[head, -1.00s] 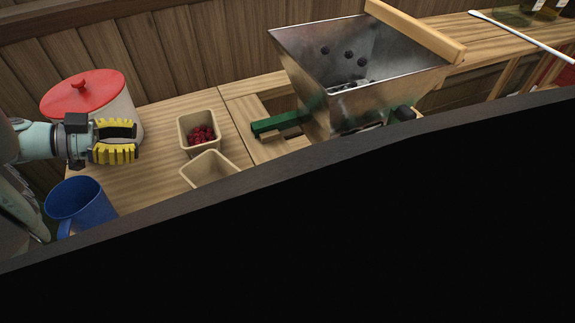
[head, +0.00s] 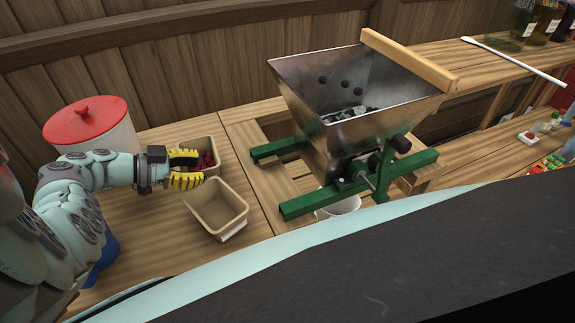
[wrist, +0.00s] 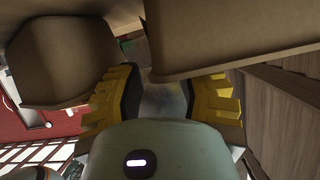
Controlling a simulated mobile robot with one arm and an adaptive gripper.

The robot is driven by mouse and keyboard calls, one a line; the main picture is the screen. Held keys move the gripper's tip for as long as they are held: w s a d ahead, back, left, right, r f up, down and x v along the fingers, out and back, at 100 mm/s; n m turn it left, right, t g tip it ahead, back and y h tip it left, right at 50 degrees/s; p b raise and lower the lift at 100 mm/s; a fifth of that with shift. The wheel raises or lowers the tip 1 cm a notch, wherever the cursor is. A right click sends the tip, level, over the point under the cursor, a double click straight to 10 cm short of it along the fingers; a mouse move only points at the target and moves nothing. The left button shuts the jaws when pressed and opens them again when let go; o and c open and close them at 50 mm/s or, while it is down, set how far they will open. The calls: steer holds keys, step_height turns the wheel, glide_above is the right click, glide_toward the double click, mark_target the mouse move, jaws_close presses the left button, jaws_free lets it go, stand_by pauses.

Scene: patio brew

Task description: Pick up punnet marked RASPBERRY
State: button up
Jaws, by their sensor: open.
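A tan punnet with red berries (head: 211,144) sits on the wooden counter in the head view, partly hidden behind my gripper (head: 189,170). A second tan punnet (head: 218,205), empty, stands just in front of it, with a pale label low on its near side. I cannot read any marking. My gripper is open, its yellow fingers pointing right at the left side of the two punnets. In the wrist view my gripper (wrist: 165,95) shows two tan punnet-like shapes close by, one at left (wrist: 62,55) and one at upper right (wrist: 225,35). I cannot tell which is which, or whether they touch.
A white pot with a red lid (head: 88,125) stands behind my arm, at the back left. A blue jug (head: 103,262) is mostly hidden by my arm. A metal hopper mill (head: 350,100) on a green frame stands right of the punnets, with a white bowl (head: 340,208) below.

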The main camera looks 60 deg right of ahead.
steer(key=shift+x, duration=1.45)
steer(key=shift+o, duration=0.5)
steer(key=shift+a, duration=0.1)
jaws_close()
steer(key=shift+w, duration=0.1)
